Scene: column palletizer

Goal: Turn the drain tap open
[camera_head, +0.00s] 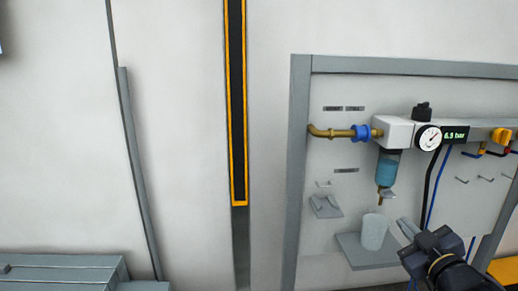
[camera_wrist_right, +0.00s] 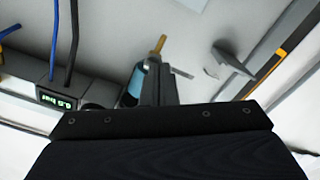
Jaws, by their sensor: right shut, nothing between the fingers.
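The drain tap (camera_head: 386,196) is a small brass stub with a short lever under the blue filter bowl (camera_head: 386,173). In the right wrist view the brass tap (camera_wrist_right: 158,46) shows beyond the blue bowl (camera_wrist_right: 135,86), close to my fingers. My right gripper (camera_head: 406,229) is shut and empty. In the head view it is to the lower right of the tap, beside the cup (camera_head: 373,231), with a visible gap to the tap. In the wrist view its fingers (camera_wrist_right: 160,88) partly cover the bowl. My left gripper is not in view.
The translucent cup stands on a grey shelf (camera_head: 352,250) below the tap. Above are a brass pipe (camera_head: 330,132), a round gauge (camera_head: 428,137) and a display (camera_head: 455,135) reading about 6.5 bar. Black and blue hoses (camera_head: 435,190) hang at right. A small bracket (camera_head: 325,206) is at left.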

